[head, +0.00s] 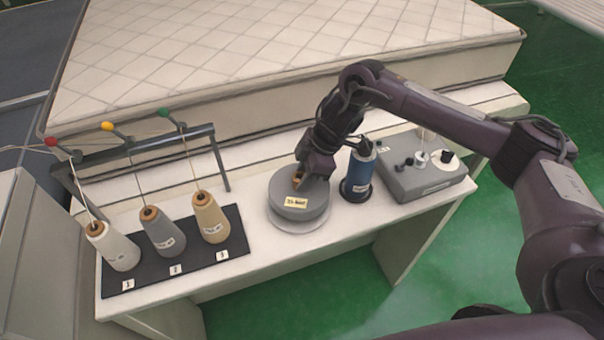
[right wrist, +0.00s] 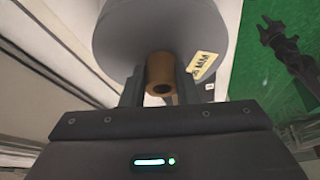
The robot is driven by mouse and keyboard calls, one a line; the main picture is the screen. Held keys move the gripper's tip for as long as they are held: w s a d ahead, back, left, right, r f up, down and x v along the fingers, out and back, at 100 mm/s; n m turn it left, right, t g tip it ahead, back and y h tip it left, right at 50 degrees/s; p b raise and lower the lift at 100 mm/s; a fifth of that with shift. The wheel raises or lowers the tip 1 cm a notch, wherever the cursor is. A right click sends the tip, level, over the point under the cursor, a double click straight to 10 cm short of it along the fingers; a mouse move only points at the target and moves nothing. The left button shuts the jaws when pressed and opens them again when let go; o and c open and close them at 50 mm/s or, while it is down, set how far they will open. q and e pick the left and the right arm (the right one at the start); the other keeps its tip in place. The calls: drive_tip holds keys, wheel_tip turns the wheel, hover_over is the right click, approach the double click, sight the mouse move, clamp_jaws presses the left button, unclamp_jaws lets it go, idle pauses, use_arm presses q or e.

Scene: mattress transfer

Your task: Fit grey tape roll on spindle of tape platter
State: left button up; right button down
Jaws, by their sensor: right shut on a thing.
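The grey tape roll (head: 285,212) is a thick disc with a brown core and a pale label. It is over the lighter tape platter (head: 304,228), whose rim shows beneath it. My right gripper (head: 299,179) is above the roll, shut on its brown core. In the right wrist view, the two fingers (right wrist: 160,84) clasp the core (right wrist: 161,72) from both sides, with the grey roll (right wrist: 130,38) beyond. The spindle is hidden, and I cannot tell whether the roll rests fully on the platter. A dark arm part, seemingly my left gripper (right wrist: 289,48), shows over the floor.
A blue spool (head: 358,176) stands close right of the platter. A grey device (head: 425,183) with knobs is farther right. Several thread cones stand on a black mat (head: 236,245) at left, under a rack (head: 145,148). A mattress (head: 270,50) lies behind.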

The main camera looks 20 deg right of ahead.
drive_tip(key=shift+d+f+b, duration=0.15)
drive_tip(key=shift+f+b, duration=0.4)
drive_tip(key=shift+f, duration=0.55)
drive_tip(key=shift+d+f+b, duration=0.15)
drive_tip(key=shift+f+b, duration=0.35)
drive_tip(key=shift+f, duration=0.55)
drive_tip(key=c, duration=1)
unclamp_jaws()
drive_tip(key=shift+d, duration=0.1)
drive_tip(key=shift+c, duration=0.2)
drive_tip(key=shift+r, duration=0.25)
drive_tip(key=b+v, duration=0.1)
drive_tip(key=v, duration=0.6)
drive_tip(key=shift+r, duration=0.2)
drive_tip(key=shift+d, duration=0.1)
